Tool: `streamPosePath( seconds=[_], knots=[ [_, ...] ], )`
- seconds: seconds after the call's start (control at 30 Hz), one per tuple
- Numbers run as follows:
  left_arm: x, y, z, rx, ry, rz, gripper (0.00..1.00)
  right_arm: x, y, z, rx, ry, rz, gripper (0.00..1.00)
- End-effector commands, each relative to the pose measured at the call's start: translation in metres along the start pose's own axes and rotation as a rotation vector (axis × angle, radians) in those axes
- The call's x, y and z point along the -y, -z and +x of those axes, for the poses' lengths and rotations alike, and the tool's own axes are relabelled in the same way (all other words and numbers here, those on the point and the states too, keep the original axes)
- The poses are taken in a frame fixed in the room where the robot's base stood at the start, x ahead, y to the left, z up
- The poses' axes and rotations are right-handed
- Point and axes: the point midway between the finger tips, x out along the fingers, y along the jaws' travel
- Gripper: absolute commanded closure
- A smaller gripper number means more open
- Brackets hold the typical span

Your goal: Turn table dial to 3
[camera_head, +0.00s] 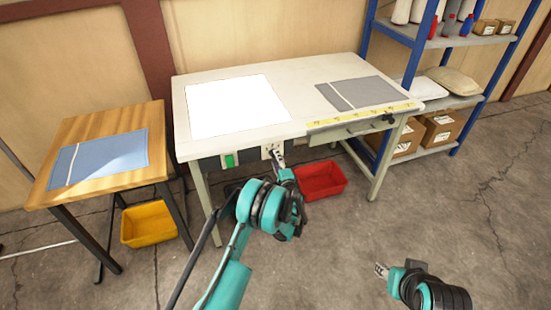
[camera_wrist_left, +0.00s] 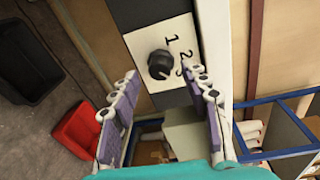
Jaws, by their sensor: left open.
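The table dial is a round black knob (camera_wrist_left: 161,64) on a white plate with the numbers 1, 2 and 3 in the left wrist view. Which number it points to I cannot tell. The plate (camera_head: 266,152) sits on the front edge of the white worktable (camera_head: 300,78) in the head view, partly hidden by my left gripper (camera_head: 277,156). My left gripper is open, its two purple-padded fingers on either side of the knob, with gaps showing. Whether the tips reach around it is unclear. My right gripper (camera_head: 382,270) hangs over the floor at lower right, away from the table.
A green switch (camera_head: 229,161) is left of the dial plate. A red bin (camera_head: 320,180) stands on the floor below. A wooden table (camera_head: 95,125) with a yellow bin (camera_head: 149,224) is at left. A blue-framed shelf (camera_head: 455,98) stands at right. The floor in front is clear.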

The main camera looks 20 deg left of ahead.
Motion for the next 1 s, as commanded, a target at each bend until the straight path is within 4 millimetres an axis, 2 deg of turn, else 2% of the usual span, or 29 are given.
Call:
streamPosePath(
  seconds=[0.2,0.4,0.6,1.0],
  knots=[
    [0.0,0.001,-0.051,-0.003,0.0,0.0,0.54,0.0,0.0,0.0,0.0,0.0,0.0,0.6],
    [0.0,0.001,-0.084,-0.003,0.0,-0.001,0.54,0.0,0.0,0.0,0.0,0.0,0.0,0.6],
    [0.0,0.0,-0.096,-0.001,0.0,0.0,0.54,0.0,0.0,0.0,0.0,0.0,0.0,0.6],
    [0.0,0.0,-0.096,0.0,0.0,0.0,0.54,0.0,0.0,0.0,0.0,0.0,0.0,0.6]
  ],
)
